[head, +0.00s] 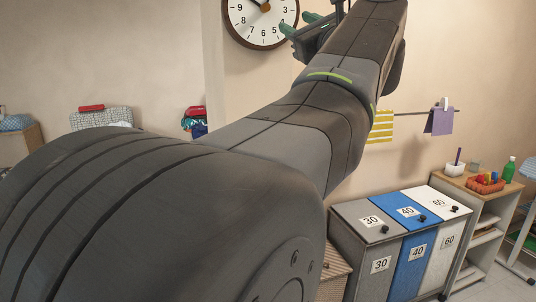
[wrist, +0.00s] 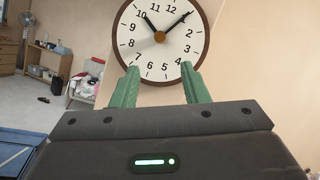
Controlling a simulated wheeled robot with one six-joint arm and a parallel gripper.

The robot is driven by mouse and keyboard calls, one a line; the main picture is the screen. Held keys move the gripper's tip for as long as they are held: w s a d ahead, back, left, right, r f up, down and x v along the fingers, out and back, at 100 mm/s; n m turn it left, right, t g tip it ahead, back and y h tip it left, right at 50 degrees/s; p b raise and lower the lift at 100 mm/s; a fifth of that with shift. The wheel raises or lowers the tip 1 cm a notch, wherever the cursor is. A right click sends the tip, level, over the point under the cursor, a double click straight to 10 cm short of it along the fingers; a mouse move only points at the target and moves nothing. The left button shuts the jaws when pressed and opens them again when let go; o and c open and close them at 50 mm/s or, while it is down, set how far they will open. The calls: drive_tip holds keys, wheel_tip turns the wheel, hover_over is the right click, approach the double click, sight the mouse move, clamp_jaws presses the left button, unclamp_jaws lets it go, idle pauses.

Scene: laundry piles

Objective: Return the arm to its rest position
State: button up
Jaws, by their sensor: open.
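My gripper (wrist: 160,78) shows in the wrist view with its two green fingers spread apart and nothing between them. It points at a round wall clock (wrist: 160,40) with a brown rim. In the head view my gripper (head: 303,27) is at the top, partly hidden by my own arm. My arm is raised and extended from the lower left to the top centre. The clock (head: 258,22) hangs on the wall just left of the gripper in that view.
Three lidded bins in grey (head: 366,221), blue (head: 408,209) and white (head: 439,199) stand at lower right. Right of them is a wooden shelf (head: 478,193) bearing an orange basket (head: 485,183) and a green bottle (head: 509,169). A purple cloth (head: 440,122) hangs from a wall rail.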

sight(266, 5)
drive_tip(key=p+x, duration=0.5)
drive_tip(key=x, duration=0.8)
drive_tip(key=shift+w+a+r, duration=0.15)
drive_tip(key=shift+w+r, duration=0.05)
drive_tip(key=shift+r, duration=0.05)
drive_tip(key=m+h+p, duration=0.1)
drive_tip(key=m, duration=0.1)
drive_tip(key=shift+f+m+t, duration=0.15)
drive_tip(key=shift+m+t, duration=0.25)
drive_tip(key=m+h+p, duration=0.1)
drive_tip(key=m, duration=0.1)
drive_tip(key=m+t+h, duration=0.1)
drive_tip(key=m, duration=0.1)
drive_tip(key=shift+s+a+r+p, duration=0.1)
drive_tip(key=shift+s+r+p, duration=0.1)
drive_tip(key=shift+s+p, duration=0.2)
drive_tip(key=shift+w+m+h+p, duration=0.1)
drive_tip(key=shift+m+h+p, duration=0.35)
drive_tip(key=shift+m, duration=0.45)
drive_tip(key=shift+s+d+f+m+h+b, duration=0.15)
drive_tip(key=shift+s+f+m+h+b, duration=0.05)
drive_tip(key=shift+s+f+b, duration=0.25)
drive_tip(key=shift+s+d+f+m+h+b, duration=0.2)
drive_tip(key=shift+s+f+b, duration=0.1)
drive_tip(key=shift+s+f, duration=0.25)
drive_tip(key=b+v, duration=0.3)
drive_tip(key=v, duration=0.8)
drive_tip(key=shift+f+y, duration=0.1)
drive_tip(key=shift+y, duration=0.15)
